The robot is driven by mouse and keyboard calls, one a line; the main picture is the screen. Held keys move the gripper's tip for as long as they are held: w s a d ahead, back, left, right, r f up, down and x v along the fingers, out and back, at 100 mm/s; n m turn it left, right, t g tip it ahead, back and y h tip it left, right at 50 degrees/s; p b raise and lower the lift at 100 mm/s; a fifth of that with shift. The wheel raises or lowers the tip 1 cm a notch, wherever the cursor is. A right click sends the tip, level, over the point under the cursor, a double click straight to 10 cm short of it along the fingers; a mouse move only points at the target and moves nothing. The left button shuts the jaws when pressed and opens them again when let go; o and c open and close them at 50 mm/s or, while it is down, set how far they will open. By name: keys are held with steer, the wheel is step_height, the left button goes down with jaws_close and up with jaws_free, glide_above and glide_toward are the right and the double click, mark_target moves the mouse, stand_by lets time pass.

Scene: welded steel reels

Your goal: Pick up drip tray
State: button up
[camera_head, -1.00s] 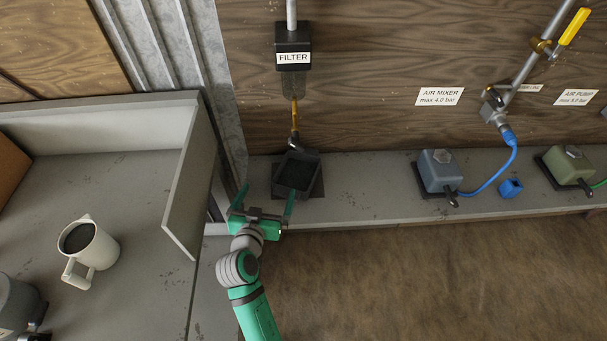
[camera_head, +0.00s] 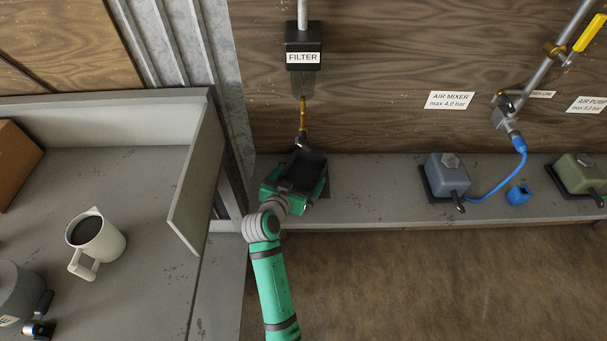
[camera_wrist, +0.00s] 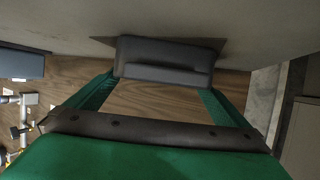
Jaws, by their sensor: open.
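The drip tray (camera_head: 304,168) is a dark, square, open tray on the grey shelf, below the filter's brass outlet. In the wrist view the tray (camera_wrist: 165,62) lies straight ahead as a dark block, its near side between the finger ends. My green gripper (camera_head: 286,192) is at the tray's near side and partly hides it in the head view. In the wrist view the gripper (camera_wrist: 157,86) is open, with one finger at each side of the tray. I cannot tell whether the fingers touch it.
The filter (camera_head: 303,58) hangs on the wooden wall above the tray. A grey panel (camera_head: 197,175) stands left of my arm, by a bench with a white jug (camera_head: 97,240). A blue-grey box (camera_head: 447,175) sits farther right; the shelf between is clear.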

mark_target(303, 179)
steer(key=x, duration=0.4)
steer(key=shift+w+f, duration=0.1)
steer(key=shift+f, duration=0.1)
steer(key=shift+r, duration=0.1)
steer(key=c, duration=1.4)
steer(key=shift+o, duration=0.2)
steer(key=shift+a, duration=0.1)
steer(key=shift+r, duration=0.1)
